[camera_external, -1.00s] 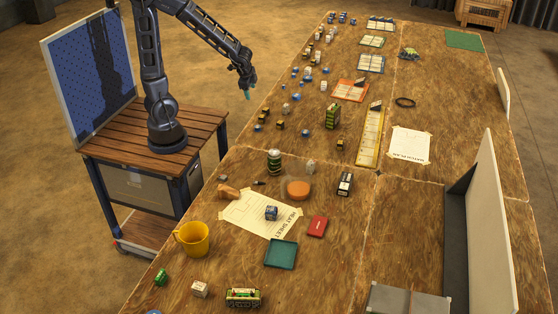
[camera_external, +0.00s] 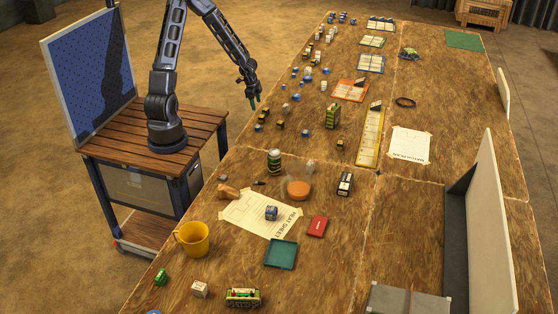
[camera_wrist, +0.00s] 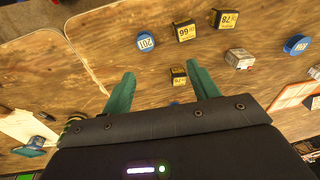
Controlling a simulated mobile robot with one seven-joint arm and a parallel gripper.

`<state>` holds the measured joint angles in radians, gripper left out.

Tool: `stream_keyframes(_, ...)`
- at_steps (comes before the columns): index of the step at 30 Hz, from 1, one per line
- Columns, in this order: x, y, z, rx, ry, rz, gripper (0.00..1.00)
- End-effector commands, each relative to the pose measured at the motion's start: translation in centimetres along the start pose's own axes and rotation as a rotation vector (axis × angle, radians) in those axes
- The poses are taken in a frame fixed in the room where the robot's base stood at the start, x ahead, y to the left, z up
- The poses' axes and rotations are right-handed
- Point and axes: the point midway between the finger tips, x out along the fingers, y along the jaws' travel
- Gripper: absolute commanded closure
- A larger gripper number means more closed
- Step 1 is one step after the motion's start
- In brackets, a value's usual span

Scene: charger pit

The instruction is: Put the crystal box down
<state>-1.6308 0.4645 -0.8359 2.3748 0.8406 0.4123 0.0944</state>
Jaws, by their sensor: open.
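My gripper (camera_external: 254,102) is over the left edge of the long wooden table (camera_external: 340,215). Its teal fingers are apart and empty in the wrist view (camera_wrist: 161,84). A black and yellow box (camera_wrist: 179,76) lies on the tabletop, close to the right finger in the picture. I cannot tell which thing is the crystal box. Nothing is held between the fingers.
More black and yellow boxes (camera_wrist: 186,31), blue discs (camera_wrist: 146,42) and a white box (camera_wrist: 239,58) lie around my gripper. A yellow mug (camera_external: 192,239) stands nearer the camera.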

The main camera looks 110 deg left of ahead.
Motion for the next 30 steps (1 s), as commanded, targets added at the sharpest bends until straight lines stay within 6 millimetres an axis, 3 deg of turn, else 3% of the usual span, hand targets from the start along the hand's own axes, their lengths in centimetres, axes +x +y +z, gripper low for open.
stream_keyframes(6,2.2,-2.6,1.6,-0.038,0.107,0.05,0.4)
stream_keyframes(15,3.3,-5.3,2.9,-0.074,0.241,0.074,0.4)
stream_keyframes(23,3.9,-5.8,3.0,-0.078,0.267,0.074,0.4)
stream_keyframes(30,6.1,-5.6,2.3,-0.077,0.266,0.074,0.4)
